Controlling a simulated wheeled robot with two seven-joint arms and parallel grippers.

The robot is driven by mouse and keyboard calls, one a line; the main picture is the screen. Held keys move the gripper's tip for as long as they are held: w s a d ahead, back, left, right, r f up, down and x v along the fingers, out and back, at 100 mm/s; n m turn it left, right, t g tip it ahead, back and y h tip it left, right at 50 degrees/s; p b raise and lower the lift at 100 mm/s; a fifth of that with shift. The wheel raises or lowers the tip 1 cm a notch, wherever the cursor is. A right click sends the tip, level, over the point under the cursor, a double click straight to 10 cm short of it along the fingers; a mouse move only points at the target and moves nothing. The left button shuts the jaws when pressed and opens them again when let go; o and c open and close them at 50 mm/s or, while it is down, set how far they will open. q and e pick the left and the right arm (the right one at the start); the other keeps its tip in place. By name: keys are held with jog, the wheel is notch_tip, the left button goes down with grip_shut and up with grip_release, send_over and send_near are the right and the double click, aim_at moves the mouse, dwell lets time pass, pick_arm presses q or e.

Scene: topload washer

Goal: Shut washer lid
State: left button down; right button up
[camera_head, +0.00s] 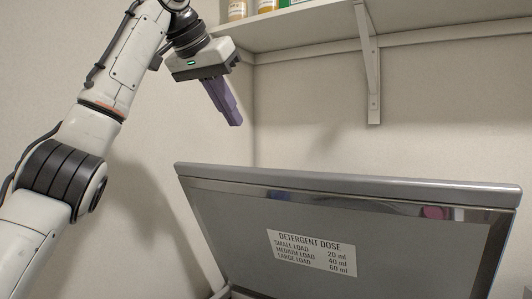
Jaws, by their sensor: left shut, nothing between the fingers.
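The washer lid (230,220) stands raised in the middle and right of the head view, its grey inner face with a "Detergent Dose" label towards me. Its top edge runs across the view, and only a little of the washer body shows at the bottom. My left gripper (234,120) is above the lid's top left corner in the picture. Its purple fingers are shut and empty, point downward, and appear apart from the lid. My right gripper is not in view.
A white shelf (310,36) with several containers (237,9) runs along the upper wall, close to my left gripper in the picture. A shelf bracket (371,65) hangs down above the lid. The wall between shelf and lid is bare.

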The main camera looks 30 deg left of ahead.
aim_at(240, 167)
pick_arm(q)
jog(key=x, duration=0.9)
jog(key=shift+a+f, duration=0.1)
jog(key=shift+f, duration=0.1)
jog(key=shift+s+f, duration=0.25)
jog(key=shift+s, duration=0.35)
jog(key=shift+s+f, duration=0.2)
jog(key=shift+s, duration=0.45)
jog(key=shift+s+f, duration=0.3)
jog(key=shift+s, duration=0.1)
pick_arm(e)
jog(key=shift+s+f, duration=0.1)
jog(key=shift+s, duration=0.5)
